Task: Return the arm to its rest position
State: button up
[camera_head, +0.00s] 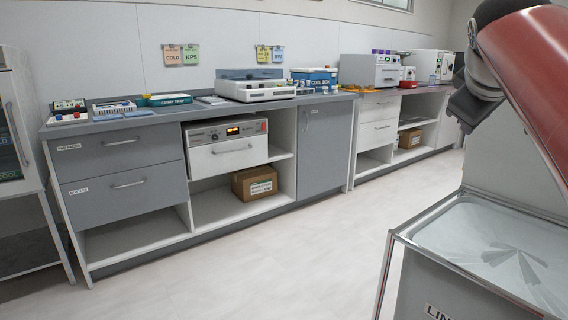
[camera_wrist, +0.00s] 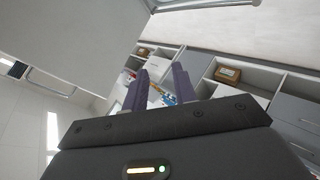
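My arm, with a red link, comes in at the right of the head view. My gripper (camera_head: 462,112) is dark and hangs in the air at the upper right, in front of the far end of the counter. In the wrist view the two purple-grey fingers of my gripper (camera_wrist: 160,88) stand apart. White, blue and red shapes show between them; they look like background, and I see nothing clearly held.
A glass-topped bin (camera_head: 400,236) marked "LIN..." stands at the lower right, below my arm. The grey counter (camera_head: 130,123) with several devices runs along the wall. A cardboard box (camera_head: 254,184) sits on its lower shelf. The floor (camera_head: 290,265) between is clear.

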jog(key=s+a+f+m+g+y, duration=0.1)
jog(key=s+a+f, duration=0.4)
jog(key=f, duration=0.6)
jog(key=s+a+f+m+g+y, duration=0.1)
jog(key=s+a+f+m+y, duration=0.1)
jog(key=s+a+f, duration=0.4)
jog(key=s+a+f+m+g+y, duration=0.1)
jog(key=s+a+f, duration=0.4)
jog(key=f, duration=1.2)
jog(key=s+y, duration=0.1)
jog(key=s, duration=0.2)
jog(key=shift+a+m+g+y, duration=0.3)
jog(key=shift+m, duration=0.1)
jog(key=shift+d, duration=0.1)
